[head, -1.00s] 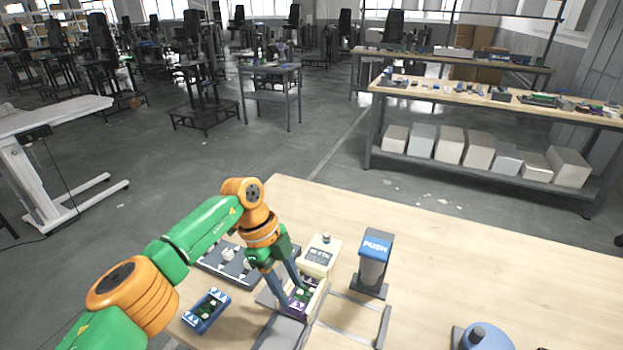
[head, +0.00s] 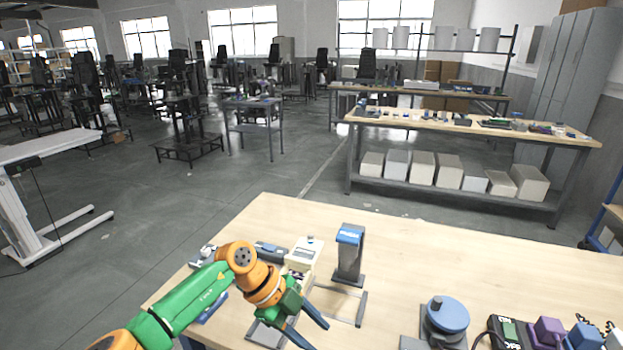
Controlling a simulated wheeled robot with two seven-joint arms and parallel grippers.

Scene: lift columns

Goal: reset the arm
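My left arm comes in from the lower left in the head view, green and orange. Its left gripper (head: 314,334) is over the front part of the wooden table (head: 410,270), with two dark blue fingers spread apart and nothing seen between them. A grey plate (head: 264,334) lies just left of the fingers. A white box with a small display (head: 303,255) stands behind the gripper, and a grey stand with a blue top (head: 349,256) is right of that box. My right gripper is not in view.
A blue round device (head: 447,313) stands on the table to the right. A dark box with a green display (head: 508,331) and a purple block (head: 547,332) lie farther right. My arm partly hides a blue tray (head: 213,308). The table's back right is clear.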

